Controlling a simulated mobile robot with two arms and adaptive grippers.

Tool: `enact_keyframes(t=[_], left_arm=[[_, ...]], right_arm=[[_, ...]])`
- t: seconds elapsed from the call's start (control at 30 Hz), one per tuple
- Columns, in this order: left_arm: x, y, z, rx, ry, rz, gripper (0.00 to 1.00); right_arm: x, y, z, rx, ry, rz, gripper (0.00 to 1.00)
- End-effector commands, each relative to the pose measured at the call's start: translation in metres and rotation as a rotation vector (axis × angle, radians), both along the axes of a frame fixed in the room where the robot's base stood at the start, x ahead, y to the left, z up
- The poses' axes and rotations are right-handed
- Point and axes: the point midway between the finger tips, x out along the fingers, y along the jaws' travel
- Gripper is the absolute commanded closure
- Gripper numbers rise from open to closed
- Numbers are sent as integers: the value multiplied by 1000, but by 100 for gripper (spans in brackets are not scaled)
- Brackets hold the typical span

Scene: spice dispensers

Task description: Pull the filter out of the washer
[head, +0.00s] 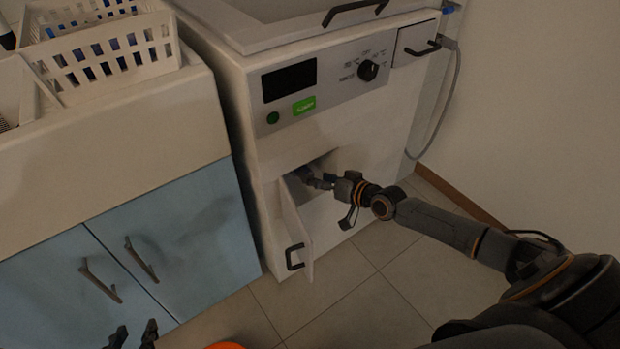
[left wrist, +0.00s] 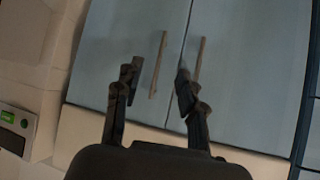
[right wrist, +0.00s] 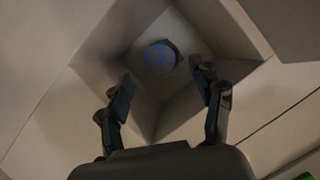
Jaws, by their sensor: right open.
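The white washer (head: 380,125) stands in the middle of the head view. Its small lower flap door (head: 293,228) with a black handle hangs open. Behind it is a square recess, and the blue round filter (right wrist: 160,58) shows deep inside it in the right wrist view. My right gripper (head: 318,180) reaches into the recess mouth. In the right wrist view its fingers (right wrist: 163,80) are open, spread to either side of the filter and short of it, with nothing between them. My left gripper (head: 133,336) is open and empty, low in the head view, facing the blue cabinet doors.
The blue cabinet (head: 165,235) with two bar handles stands left of the washer. A white basket (head: 105,50) sits on the counter above it. A grey hose (head: 445,110) runs down the washer's right side, near the wall.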

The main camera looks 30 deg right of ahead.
Motion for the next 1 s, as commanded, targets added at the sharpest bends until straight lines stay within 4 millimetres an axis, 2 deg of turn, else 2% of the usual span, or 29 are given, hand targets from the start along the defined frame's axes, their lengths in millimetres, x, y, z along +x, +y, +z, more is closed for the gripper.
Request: enact_keyframes(t=[0.2, 0.43, 0.6, 0.87, 1.0], left_arm=[[26, -12, 29, -49, -205, -15, 60], [41, -19, 56, -85, -361, -25, 60], [44, -21, 65, -96, -407, -28, 60], [44, -22, 66, -97, -412, -28, 60], [44, -21, 66, -97, -411, -28, 60]], right_arm=[[20, 7, -8, 2, -2, 0, 35], [32, 11, -13, 1, -1, 0, 35], [36, 13, -13, 1, -2, 1, 35], [36, 13, -13, 0, 0, 1, 35], [36, 13, -13, 0, 0, 1, 61]])
